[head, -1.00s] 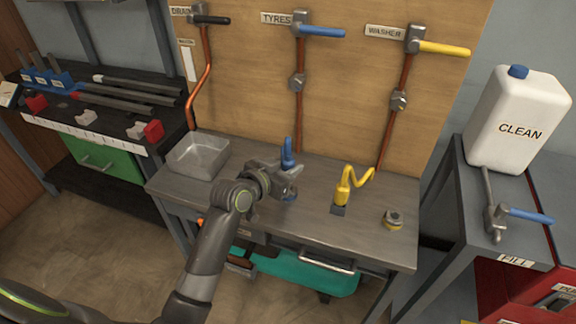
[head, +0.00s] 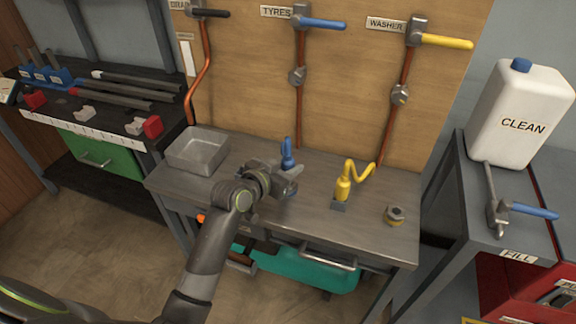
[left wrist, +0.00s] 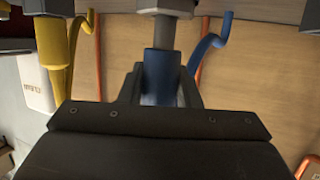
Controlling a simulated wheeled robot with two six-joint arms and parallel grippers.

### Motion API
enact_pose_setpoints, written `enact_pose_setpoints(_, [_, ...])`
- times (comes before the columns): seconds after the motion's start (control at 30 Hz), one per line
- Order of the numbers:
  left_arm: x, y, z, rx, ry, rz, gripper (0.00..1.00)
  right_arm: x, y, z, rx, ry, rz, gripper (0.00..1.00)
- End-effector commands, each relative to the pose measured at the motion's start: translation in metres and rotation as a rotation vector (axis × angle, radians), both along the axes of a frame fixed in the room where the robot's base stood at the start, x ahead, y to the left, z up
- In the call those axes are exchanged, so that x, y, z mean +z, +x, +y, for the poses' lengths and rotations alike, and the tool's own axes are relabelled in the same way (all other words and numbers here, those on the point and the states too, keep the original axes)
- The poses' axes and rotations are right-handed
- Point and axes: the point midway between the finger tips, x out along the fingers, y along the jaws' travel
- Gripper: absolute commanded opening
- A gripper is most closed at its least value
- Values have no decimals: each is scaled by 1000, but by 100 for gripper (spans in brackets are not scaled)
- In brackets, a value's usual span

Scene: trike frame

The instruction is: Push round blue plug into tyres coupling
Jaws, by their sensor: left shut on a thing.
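My left gripper (head: 292,178) is low over the middle of the workbench. In the left wrist view it is shut on a round blue plug (left wrist: 160,76), with a grey metal piece (left wrist: 165,8) adjoining it at the top of the picture. In the head view the gripper mostly hides the plug. My right gripper is not in view.
A metal tray (head: 198,150) is at left. A white CLEAN container (head: 520,112) stands far right.

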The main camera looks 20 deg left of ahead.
Motion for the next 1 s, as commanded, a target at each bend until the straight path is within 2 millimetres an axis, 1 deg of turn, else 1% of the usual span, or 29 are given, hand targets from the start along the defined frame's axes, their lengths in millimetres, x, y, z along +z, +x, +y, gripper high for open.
enact_pose_setpoints(0.97, [-25, 0, 0, 0, -1, -1, 6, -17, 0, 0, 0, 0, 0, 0])
enact_pose_setpoints(1.0, [-24, 0, 0, 0, 0, -1, 35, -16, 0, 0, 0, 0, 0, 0])
